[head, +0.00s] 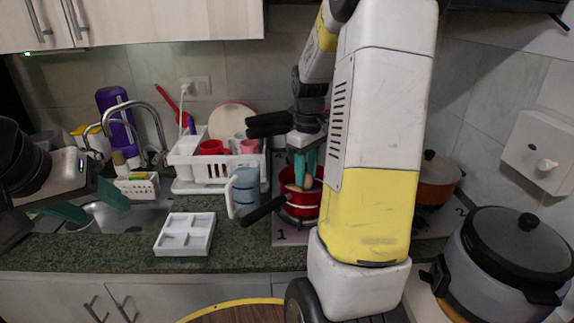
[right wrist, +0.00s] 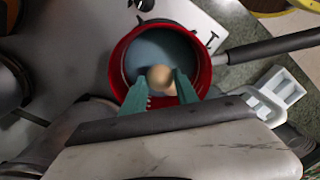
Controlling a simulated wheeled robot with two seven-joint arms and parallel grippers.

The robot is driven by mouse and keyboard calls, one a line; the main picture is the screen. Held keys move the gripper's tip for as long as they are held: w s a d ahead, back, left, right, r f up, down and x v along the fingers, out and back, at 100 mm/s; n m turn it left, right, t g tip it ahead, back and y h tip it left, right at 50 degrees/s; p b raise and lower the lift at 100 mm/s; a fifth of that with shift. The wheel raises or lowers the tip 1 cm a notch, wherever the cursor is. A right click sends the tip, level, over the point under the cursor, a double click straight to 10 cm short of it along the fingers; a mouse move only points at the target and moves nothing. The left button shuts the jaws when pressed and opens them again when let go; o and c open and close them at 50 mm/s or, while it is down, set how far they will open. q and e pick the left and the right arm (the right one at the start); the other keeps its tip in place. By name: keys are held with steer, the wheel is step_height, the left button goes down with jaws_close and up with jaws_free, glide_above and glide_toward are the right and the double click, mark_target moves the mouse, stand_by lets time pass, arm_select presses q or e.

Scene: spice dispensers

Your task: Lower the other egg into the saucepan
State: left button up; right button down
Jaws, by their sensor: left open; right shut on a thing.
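The red saucepan (head: 304,205) stands on the stove by the mark 1, partly hidden behind my right arm. In the right wrist view the saucepan (right wrist: 117,72) shows its greyish-blue inside and dark handle. My right gripper (head: 303,180) points down over the saucepan. In the right wrist view the right gripper (right wrist: 161,88) is shut on a tan egg (right wrist: 160,76), which lies within the pan's outline; I cannot tell its exact height. No second egg can be made out in the pan. My left gripper (head: 90,203) is open and empty near the sink at the left.
A white divided tray (head: 185,234) sits on the counter, left of the saucepan. A blue-grey jug (head: 246,190) stands near the pan handle. A white dish rack (head: 190,172) is behind. An orange-brown pot (head: 437,178) and a grey cooker (head: 500,260) stand at the right.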

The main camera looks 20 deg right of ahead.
steer(key=shift+f, duration=0.5)
stand_by(0.3)
steer(key=c, duration=0.9)
jaws_free()
steer(key=shift+o, duration=0.2)
step_height(320, 180, up, 8)
steer(key=shift+f, duration=0.1)
steer(key=s+a+r+m+t+y, duration=0.1)
steer(key=s+a+r+m+t, duration=0.1)
steer(key=s+a, duration=0.5)
steer(key=s+a+r+m+t+y, duration=0.1)
steer(key=s+a+r+t, duration=0.3)
steer(key=s+a, duration=0.4)
steer(key=shift+s+m, duration=0.55)
steer(key=shift+m, duration=0.35)
